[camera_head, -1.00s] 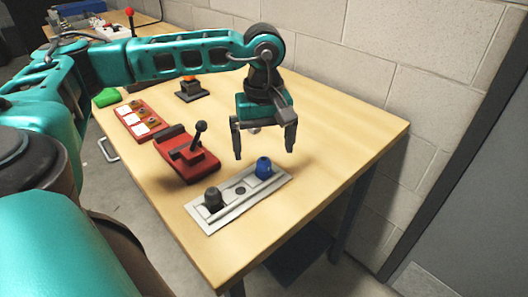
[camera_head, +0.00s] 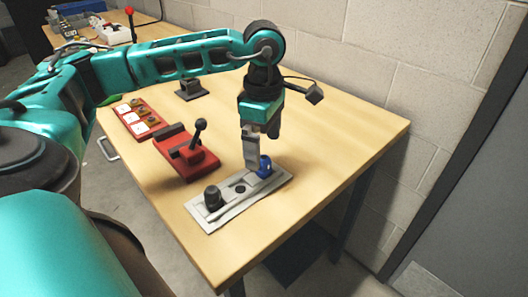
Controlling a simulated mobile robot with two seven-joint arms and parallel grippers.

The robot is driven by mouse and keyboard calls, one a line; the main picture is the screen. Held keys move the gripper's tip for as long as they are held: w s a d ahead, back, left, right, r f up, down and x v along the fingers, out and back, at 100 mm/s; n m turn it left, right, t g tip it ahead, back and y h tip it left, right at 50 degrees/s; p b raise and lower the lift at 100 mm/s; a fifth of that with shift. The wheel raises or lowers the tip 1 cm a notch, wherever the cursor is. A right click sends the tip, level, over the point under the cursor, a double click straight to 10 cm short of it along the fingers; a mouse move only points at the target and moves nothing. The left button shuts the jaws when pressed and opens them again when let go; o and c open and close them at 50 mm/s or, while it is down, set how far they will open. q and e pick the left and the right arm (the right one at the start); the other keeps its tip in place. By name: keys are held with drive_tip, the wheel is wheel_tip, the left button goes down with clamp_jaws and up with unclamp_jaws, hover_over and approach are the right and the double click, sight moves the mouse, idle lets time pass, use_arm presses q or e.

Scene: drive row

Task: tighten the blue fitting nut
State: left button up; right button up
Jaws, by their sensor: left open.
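The blue fitting nut (camera_head: 265,169) stands on the far right end of a grey mounting plate (camera_head: 238,208) on the wooden table. A dark grey nut or cap (camera_head: 212,197) stands at the plate's other end, with a dark hole between them. My left gripper (camera_head: 258,158) points down right at the blue nut, with a grey finger in front of its left side. The gripper is turned edge-on, and its jaws are open. The finger hides part of the nut, and I cannot tell whether it touches it. My right gripper is not in view.
A red base with a black lever (camera_head: 187,155) stands left of the plate. Behind it are a red board with white squares (camera_head: 137,118) and a small dark block (camera_head: 190,89). The table's right side is clear, up to a block wall (camera_head: 410,50).

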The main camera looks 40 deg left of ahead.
sight(264, 161)
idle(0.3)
use_arm(q)
drive_tip(key=shift+f+b, duration=1.05)
drive_tip(key=shift+f, duration=0.15)
